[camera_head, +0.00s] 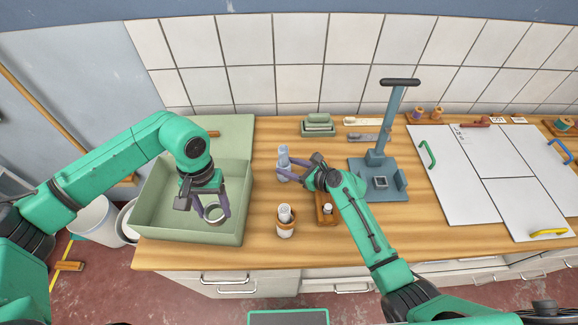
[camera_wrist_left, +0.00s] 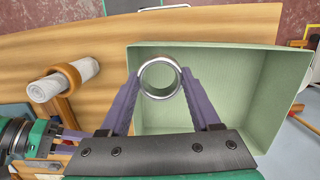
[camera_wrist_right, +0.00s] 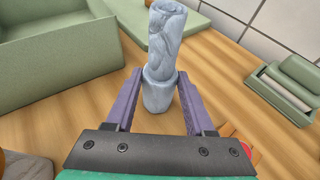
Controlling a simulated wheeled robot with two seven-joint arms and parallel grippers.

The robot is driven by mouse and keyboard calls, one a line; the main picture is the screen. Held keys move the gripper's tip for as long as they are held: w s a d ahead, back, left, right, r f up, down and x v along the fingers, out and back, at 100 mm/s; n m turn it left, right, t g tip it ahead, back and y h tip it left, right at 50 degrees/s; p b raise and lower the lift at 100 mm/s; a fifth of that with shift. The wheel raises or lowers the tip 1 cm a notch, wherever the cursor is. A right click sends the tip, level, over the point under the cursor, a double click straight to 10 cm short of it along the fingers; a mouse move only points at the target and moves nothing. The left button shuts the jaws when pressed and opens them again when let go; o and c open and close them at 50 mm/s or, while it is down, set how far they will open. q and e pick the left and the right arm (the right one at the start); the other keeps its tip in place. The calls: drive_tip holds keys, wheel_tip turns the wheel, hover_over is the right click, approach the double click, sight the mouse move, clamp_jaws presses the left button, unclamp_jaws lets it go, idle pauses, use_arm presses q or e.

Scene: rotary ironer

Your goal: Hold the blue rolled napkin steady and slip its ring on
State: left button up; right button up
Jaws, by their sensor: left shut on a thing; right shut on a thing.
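The blue rolled napkin (camera_head: 283,158) stands upright on the wooden counter; it also shows in the right wrist view (camera_wrist_right: 166,38). My right gripper (camera_head: 284,172) is shut on its lower part, and the napkin's upper part rises free above the fingers. My left gripper (camera_head: 213,209) is shut on a silver metal ring (camera_wrist_left: 160,78), held by its sides with its opening clear. The ring is above the green bin, to the left of the blue napkin and apart from it.
The green bin (camera_head: 158,222) has raised walls between ring and napkin. A white rolled napkin (camera_head: 284,212) in a wooden ring stands in front of the blue one. A blue-grey press stand (camera_head: 379,192) is to the right. Folded green cloths (camera_head: 317,126) lie behind.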

use_arm(q)
wheel_tip(320, 180, up, 8)
drive_tip(key=n+t+h, duration=0.1)
drive_tip(key=n+t, duration=0.2)
drive_tip(key=n, duration=2.4)
hover_over(285, 147)
drive_tip(key=shift+s+a, duration=0.2)
drive_tip(key=shift+s, duration=0.05)
drive_tip(key=shift+a, duration=0.1)
drive_tip(key=shift+f, duration=0.15)
drive_tip(key=shift+f, duration=1.95)
drive_tip(key=shift+f, duration=0.25)
